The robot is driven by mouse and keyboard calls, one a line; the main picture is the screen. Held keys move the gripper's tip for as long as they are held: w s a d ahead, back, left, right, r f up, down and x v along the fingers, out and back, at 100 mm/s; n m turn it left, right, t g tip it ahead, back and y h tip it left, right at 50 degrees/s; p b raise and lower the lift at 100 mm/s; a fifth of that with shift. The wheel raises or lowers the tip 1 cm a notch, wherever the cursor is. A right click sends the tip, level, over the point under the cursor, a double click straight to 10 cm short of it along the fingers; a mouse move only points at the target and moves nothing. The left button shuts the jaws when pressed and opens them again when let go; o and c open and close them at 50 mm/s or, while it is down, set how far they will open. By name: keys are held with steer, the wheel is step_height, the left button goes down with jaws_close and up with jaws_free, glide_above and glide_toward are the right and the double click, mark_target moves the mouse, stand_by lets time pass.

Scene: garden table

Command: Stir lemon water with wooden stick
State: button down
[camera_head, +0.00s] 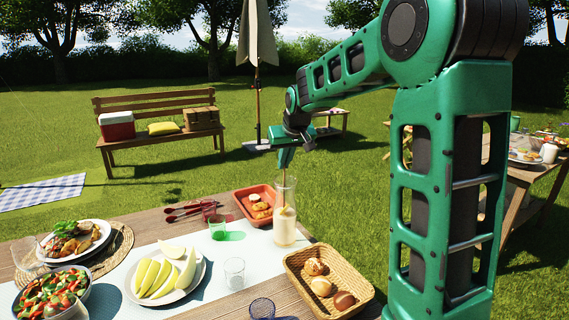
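The glass carafe of lemon water (285,231) stands upright near the far edge of the table, with pale cloudy liquid and yellowish pieces inside. My gripper (285,164) is directly above the carafe's mouth, pointing down. A thin, light wooden stick (284,185) runs down from between the fingers into the carafe; my gripper appears shut on it. The stick's lower end is hidden in the liquid. The fingers are small in this view.
A red tray of pastries (241,198) is left of the carafe, and a bread basket (353,301) is in front right. A green glass (217,228), a clear glass (234,273) and a melon plate (191,293) stand left. The air above is open.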

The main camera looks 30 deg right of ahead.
steer(key=shift+a, duration=0.5)
steer(key=shift+s+d, duration=0.7)
steer(key=shift+d, duration=0.05)
steer(key=shift+w, duration=0.1)
steer(key=shift+w+d, duration=0.65)
steer(key=shift+a, duration=0.1)
